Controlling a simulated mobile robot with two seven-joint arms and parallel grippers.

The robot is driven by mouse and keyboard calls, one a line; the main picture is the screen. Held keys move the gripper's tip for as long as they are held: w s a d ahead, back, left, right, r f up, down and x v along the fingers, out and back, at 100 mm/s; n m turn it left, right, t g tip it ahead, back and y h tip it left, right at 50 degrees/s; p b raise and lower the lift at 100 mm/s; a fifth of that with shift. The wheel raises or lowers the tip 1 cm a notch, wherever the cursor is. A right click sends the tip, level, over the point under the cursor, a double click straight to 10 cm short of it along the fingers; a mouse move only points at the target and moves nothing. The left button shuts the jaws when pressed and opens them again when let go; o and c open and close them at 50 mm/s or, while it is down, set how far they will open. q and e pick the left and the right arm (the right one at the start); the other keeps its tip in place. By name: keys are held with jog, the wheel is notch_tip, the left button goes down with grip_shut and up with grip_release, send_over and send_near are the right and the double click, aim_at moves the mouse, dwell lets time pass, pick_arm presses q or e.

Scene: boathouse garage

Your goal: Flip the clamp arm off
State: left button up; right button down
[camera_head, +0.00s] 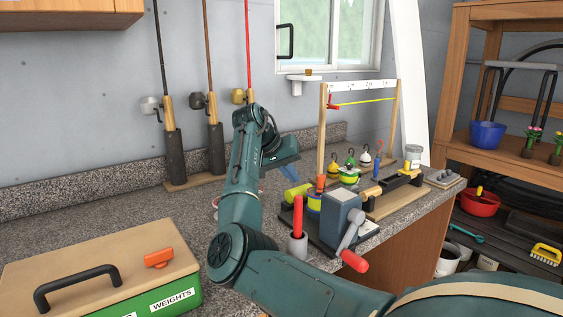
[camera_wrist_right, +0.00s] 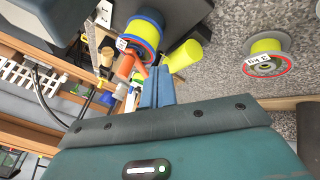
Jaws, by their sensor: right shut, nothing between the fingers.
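I cannot tell for sure which part is the clamp arm. A small orange-red lever (camera_wrist_right: 138,66) lies just beyond my fingertips in the right wrist view, beside an orange cylinder (camera_wrist_right: 124,68). A spool with yellow line and a blue rim (camera_wrist_right: 146,28) is close by; it also shows in the head view (camera_head: 314,203). My right gripper (camera_head: 263,184) hangs over the counter left of these parts. Its blue fingers (camera_wrist_right: 158,76) are shut and empty. My left gripper is out of view.
A blue-grey block (camera_head: 341,217) with a red-gripped crank (camera_head: 354,260) and an upright red handle (camera_head: 298,216) stand in front. A yellow spool (camera_wrist_right: 264,44) lies apart on the counter. A green weights box (camera_head: 170,295) is at front left. Rods (camera_head: 214,140) stand behind.

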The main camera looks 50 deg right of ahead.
aim_at(322, 175)
jog(key=s+d, duration=0.2)
jog(key=s, duration=0.1)
jog(key=shift+d, duration=0.4)
jog(key=shift+s, duration=0.15)
